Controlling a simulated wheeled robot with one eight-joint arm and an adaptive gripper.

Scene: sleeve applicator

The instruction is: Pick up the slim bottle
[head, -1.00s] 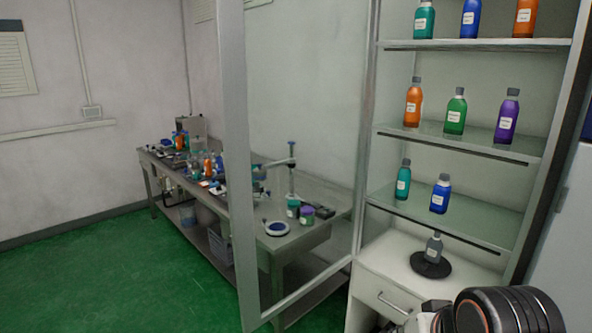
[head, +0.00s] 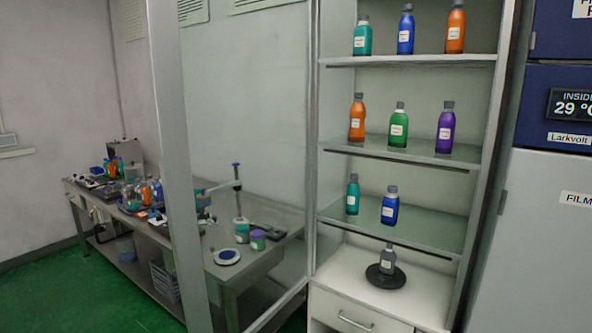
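Several capped bottles with white labels stand upright on the cabinet shelves; none is marked as the slim one. The teal bottle (head: 352,195) on the lower shelf looks narrow, beside a wider blue bottle (head: 390,206). On the middle shelf, the orange bottle (head: 357,118) and purple bottle (head: 445,128) look tall and narrow, with a green bottle (head: 398,126) between them. The top shelf holds a teal bottle (head: 362,36), a blue bottle (head: 405,30) and an orange bottle (head: 455,28). A grey bottle (head: 387,260) stands on a black round base. My gripper is out of view.
The cabinet's drawer unit (head: 345,300) stands under the shelves. A metal-framed glass panel (head: 172,160) stands left of them. Behind it is a cluttered bench (head: 285,225). A blue-and-white appliance (head: 545,220) stands at right. Green floor (head: 50,290) shows clear at lower left.

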